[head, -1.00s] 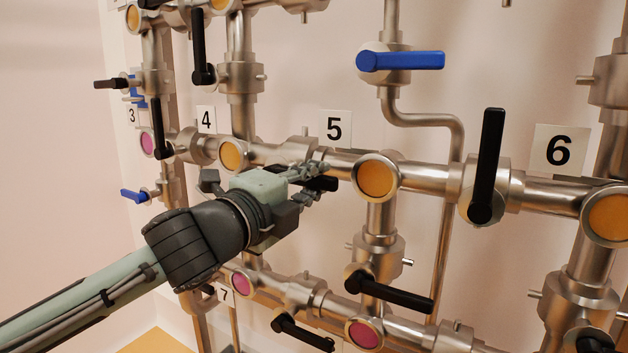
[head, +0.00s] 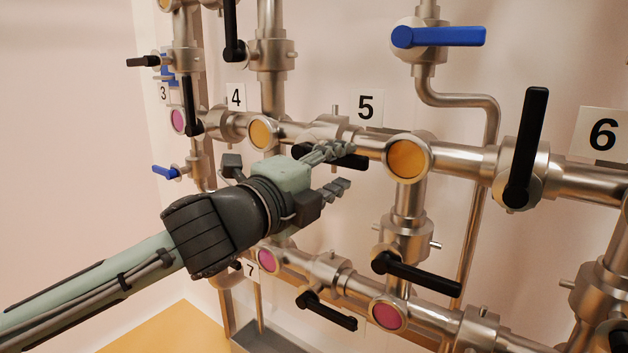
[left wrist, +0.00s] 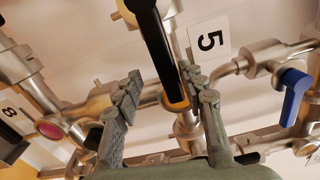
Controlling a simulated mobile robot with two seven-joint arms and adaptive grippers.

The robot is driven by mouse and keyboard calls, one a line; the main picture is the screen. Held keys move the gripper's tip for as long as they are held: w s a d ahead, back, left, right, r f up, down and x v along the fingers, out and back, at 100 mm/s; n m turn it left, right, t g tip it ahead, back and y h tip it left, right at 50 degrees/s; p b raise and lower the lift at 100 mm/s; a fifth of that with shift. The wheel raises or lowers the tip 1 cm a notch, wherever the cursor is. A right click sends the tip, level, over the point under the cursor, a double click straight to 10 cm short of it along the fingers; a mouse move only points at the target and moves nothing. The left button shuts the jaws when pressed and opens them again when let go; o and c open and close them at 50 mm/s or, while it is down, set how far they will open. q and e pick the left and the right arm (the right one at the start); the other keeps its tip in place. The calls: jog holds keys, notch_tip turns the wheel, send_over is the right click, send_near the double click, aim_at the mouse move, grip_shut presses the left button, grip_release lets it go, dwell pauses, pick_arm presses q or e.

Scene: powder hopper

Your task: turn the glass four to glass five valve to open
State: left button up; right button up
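The glass four to glass five valve has a black lever (head: 348,161) lying roughly along the pipe between the orange glass four (head: 262,133) and glass five (head: 407,157). In the left wrist view the black lever (left wrist: 157,50) is large and reaches down between my fingers, its end in front of an orange glass. My left gripper (head: 338,170) is in front of this valve in the head view, fingers spread, one in front of the lever and one below it. It is open in the left wrist view (left wrist: 168,95); no grip on the lever shows. My right gripper is not in view.
A black lever (head: 526,145) stands upright right of glass five. Another black lever (head: 420,274) is below. A blue lever (head: 440,37) is above. Number plates 4 (head: 236,96) and 5 (head: 365,108) mark the glasses. Free room lies at the left by the bare wall.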

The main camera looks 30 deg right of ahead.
pick_arm(q)
jog(key=v, duration=1)
jog(key=shift+a+f, duration=0.1)
jog(key=shift+f, duration=0.05)
